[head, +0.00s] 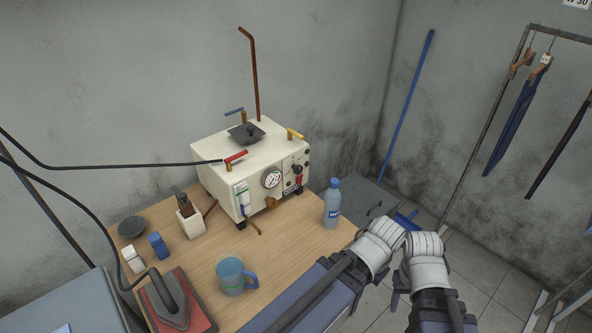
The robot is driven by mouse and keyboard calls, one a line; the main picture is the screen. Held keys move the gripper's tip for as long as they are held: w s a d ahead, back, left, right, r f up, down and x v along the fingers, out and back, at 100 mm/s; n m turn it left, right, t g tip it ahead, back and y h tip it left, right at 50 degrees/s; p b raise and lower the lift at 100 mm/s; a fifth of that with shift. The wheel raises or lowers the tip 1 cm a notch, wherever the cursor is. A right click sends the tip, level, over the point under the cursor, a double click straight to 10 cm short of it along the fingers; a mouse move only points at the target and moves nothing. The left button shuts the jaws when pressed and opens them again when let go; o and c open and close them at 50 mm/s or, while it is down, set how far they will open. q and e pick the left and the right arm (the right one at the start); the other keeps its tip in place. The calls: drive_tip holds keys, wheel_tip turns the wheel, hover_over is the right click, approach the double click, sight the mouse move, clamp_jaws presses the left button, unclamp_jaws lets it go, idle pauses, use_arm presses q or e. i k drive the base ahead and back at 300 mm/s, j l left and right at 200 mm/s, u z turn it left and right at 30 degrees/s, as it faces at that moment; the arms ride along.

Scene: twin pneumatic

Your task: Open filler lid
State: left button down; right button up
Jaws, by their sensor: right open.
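The filler machine, a cream-white box (235,165), stands at the back of the wooden table against the wall. On its top sits a dark grey lid (246,133), lying flat and apparently closed. A blue-handled valve (235,112) stands behind the lid, and a rusty pipe (254,75) rises at the back. My right gripper (398,288) is at the lower right, off the table's right side and far from the lid. It is open; its fingertips are hard to make out beside my white-sleeved arm joints. Nothing is seen in it. My left gripper is not in view.
A red-handled valve (236,156) with a black hose and a yellow lever (295,134) flank the lid. A water bottle (332,204), blue mug (231,276), iron (172,298) and small blocks (158,246) stand on the table (275,240). Space above the table is mostly clear.

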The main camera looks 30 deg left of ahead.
sight(245, 132)
drive_tip(key=u, duration=1.25)
drive_tip(key=j, duration=0.1)
